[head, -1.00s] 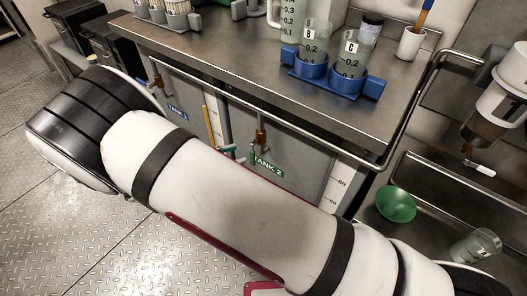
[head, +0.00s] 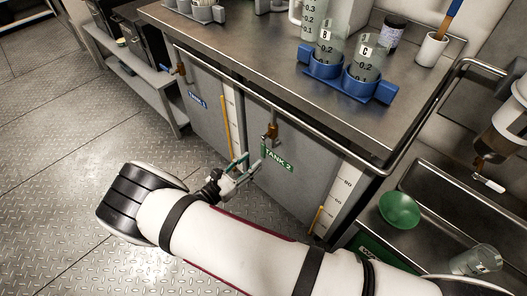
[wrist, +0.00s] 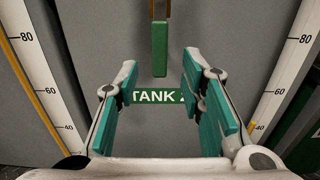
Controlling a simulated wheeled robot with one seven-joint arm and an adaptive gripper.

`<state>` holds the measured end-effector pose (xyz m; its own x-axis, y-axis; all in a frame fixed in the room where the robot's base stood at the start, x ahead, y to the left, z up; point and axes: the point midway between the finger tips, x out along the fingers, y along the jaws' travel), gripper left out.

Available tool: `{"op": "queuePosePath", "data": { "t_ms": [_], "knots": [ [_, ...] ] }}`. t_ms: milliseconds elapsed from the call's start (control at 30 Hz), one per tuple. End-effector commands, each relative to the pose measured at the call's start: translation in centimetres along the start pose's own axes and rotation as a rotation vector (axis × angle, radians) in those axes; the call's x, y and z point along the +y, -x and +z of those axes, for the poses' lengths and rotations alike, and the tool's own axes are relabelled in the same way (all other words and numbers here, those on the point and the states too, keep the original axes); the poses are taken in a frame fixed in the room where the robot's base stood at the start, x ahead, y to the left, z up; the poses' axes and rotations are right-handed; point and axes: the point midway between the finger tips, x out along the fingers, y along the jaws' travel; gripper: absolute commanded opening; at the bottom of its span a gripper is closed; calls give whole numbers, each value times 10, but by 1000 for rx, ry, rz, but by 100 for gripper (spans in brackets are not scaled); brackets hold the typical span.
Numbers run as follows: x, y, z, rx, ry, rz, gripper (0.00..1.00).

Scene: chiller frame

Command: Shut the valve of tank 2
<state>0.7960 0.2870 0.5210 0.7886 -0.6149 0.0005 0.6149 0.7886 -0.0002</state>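The tank 2 front (head: 290,190) is a grey panel with a green "TANK 2" label (head: 277,160). Its brass valve (head: 271,131) sits above the label, under the counter edge. In the wrist view the valve's green handle (wrist: 160,48) hangs straight down from a brown stem, above the label (wrist: 150,97). My gripper (head: 241,170) is in front of the panel, low and left of the valve in the head view. In the wrist view my gripper (wrist: 157,80) is open and empty, its teal-padded fingers apart. The handle appears beyond and between the fingertips, apart from them.
The tank 1 valve (head: 180,69) and label (head: 197,100) are to the left. A metal rail (head: 250,98) runs along the counter (head: 240,45) above the valves. Scale strips flank tank 2. A sink with a green bowl (head: 398,209) is at right. The floor at left is clear.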

Motion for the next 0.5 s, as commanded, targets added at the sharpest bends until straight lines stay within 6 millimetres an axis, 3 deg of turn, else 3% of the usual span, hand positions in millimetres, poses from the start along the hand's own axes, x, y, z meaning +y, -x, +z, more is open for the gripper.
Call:
{"op": "queuePosePath", "data": {
  "t_ms": [200, 500],
  "knots": [
    [-1, -41, 0, 0, 1, -3, 36],
    [0, -67, 0, 1, -2, -1, 36]
  ]
}}
